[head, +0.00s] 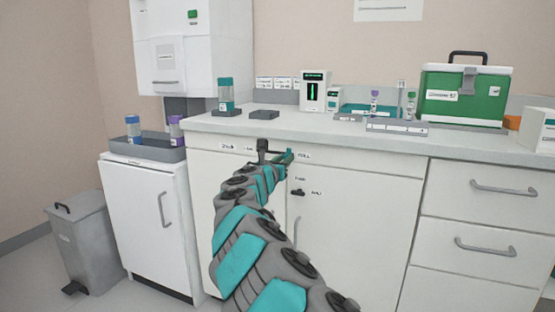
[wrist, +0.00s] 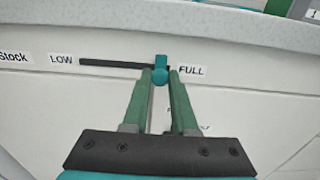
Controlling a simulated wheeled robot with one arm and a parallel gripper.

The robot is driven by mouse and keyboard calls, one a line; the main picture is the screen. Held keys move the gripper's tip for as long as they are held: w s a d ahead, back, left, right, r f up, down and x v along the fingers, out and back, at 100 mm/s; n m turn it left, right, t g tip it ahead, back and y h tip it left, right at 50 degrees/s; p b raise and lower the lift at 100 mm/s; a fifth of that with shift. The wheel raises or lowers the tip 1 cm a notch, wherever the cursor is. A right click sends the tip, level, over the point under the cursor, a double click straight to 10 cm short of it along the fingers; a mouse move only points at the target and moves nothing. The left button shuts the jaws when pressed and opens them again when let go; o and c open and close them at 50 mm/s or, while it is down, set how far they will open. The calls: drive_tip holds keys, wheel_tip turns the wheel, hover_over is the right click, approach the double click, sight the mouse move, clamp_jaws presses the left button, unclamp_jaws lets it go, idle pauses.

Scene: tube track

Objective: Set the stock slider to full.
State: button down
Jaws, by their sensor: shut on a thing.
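The stock slider's teal knob (wrist: 160,75) is at the right end of its dark horizontal track (wrist: 112,64), close beside the FULL label (wrist: 191,71). The LOW label (wrist: 61,59) is at the track's left end and the Stock label (wrist: 14,56) is further left. My gripper (wrist: 161,80) has its two green fingers on either side of the knob, shut on it. In the head view my gripper (head: 287,157) is at the cabinet front, just left of the FULL label (head: 304,156). My arm hides most of the slider there.
A second control, a dark knob (head: 298,192) with its own labels, sits below on the cabinet door. The counter (head: 350,139) above holds a green case (head: 463,95), racks and tubes. A white cabinet (head: 150,215) and grey bin (head: 80,240) stand at left.

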drive_tip(key=shift+d, duration=0.15)
drive_tip(key=c, duration=0.7)
unclamp_jaws()
drive_tip(key=shift+s, duration=0.1)
drive_tip(key=shift+v, duration=3.9)
drive_tip(key=shift+r, duration=0.1)
